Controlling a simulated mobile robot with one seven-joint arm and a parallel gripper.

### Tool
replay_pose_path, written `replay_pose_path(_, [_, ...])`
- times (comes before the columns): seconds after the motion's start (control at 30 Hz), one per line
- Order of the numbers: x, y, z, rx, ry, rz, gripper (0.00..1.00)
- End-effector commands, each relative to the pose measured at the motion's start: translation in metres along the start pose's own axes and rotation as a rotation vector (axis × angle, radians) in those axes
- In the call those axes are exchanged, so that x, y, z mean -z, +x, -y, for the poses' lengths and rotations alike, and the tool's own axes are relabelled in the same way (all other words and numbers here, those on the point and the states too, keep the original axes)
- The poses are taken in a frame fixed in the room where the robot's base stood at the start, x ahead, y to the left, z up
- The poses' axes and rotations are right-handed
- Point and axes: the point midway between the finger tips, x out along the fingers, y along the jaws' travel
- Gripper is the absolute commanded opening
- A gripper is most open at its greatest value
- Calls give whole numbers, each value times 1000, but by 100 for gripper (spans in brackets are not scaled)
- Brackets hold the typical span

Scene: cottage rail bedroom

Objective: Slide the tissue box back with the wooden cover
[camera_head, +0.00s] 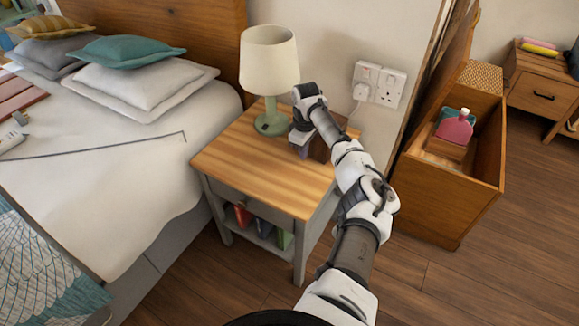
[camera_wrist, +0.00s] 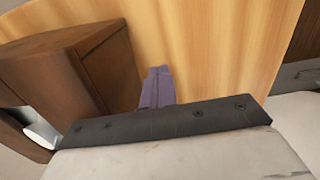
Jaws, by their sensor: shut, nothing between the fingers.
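A brown wooden box, apparently the tissue box in its wooden cover (camera_wrist: 65,72), stands on the nightstand top at the left of the wrist view. In the head view only a dark brown part of the box (camera_head: 320,149) shows behind my arm. My gripper (camera_head: 303,152) points down over the back right of the nightstand. Its purple fingers (camera_wrist: 158,86) are together and empty, beside one face of the box. I cannot tell whether they touch it. The opening of the box and any tissue are not clearly visible.
A green-based lamp (camera_head: 270,65) stands just left of my gripper. The nightstand (camera_head: 235,160) has a clear front and left top. Wall sockets (camera_head: 380,84) with a plug are behind at the right. A bed (camera_head: 110,175) lies left, an open wooden chest (camera_head: 440,195) right.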

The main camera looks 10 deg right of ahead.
Motion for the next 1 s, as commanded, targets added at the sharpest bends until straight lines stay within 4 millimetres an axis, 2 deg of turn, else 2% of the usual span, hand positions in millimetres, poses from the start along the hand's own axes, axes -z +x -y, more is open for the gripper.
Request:
replay_pose_path(0.07, [-1, 4, -4, 1, 3, 2, 0])
replay_pose_path(0.2, [-1, -1, -3, 2, 1, 2, 0])
replay_pose_path(1.0, [1, -56, 17, 1, 0, 0, 0])
